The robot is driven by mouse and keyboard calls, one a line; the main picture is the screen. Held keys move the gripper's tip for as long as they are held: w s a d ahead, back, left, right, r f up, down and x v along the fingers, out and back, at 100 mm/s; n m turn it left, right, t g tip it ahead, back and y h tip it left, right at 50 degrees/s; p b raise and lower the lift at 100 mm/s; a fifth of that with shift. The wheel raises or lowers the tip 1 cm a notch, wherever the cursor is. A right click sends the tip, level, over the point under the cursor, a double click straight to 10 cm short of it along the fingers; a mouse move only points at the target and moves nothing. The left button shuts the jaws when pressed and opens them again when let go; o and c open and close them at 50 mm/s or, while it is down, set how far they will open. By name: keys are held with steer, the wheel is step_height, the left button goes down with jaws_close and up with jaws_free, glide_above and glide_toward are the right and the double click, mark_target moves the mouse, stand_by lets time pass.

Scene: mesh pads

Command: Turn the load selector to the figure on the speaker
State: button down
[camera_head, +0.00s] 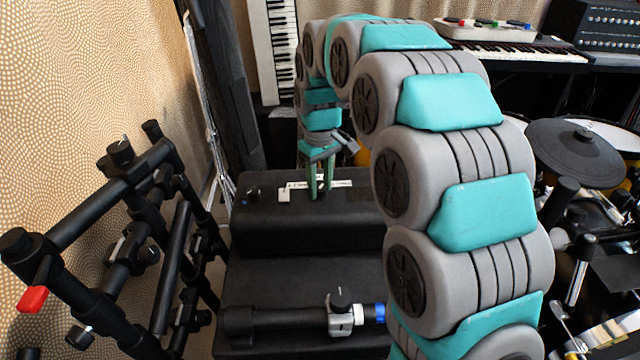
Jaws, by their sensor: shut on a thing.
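My gripper (320,188) reaches straight down to the top of the upper black box, its two green fingers close together. It is shut on the load selector, which is mostly hidden between and behind the fingers. White label strips (298,187) lie around the fingers on the box top; their print is too small to read. The black speaker (300,232) is the padded box under the gripper, standing on or against a larger black case. Which figure the selector points at cannot be told. A small dark knob (250,194) stands on the box top left of the labels.
A black rack stand (120,215) with a red lever fills the left. A black tube with a clamp (340,318) lies on the lower black case (290,275). Keyboards (510,50) stand behind. Drum pads (570,150) crowd the right side. My arm covers the centre right.

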mark_target(320, 188)
steer(key=shift+m, duration=2.1)
steer(key=c, duration=0.5)
jaws_free()
steer(key=shift+r, duration=0.1)
step_height(320, 188, up, 8)
steer(key=shift+f, duration=0.1)
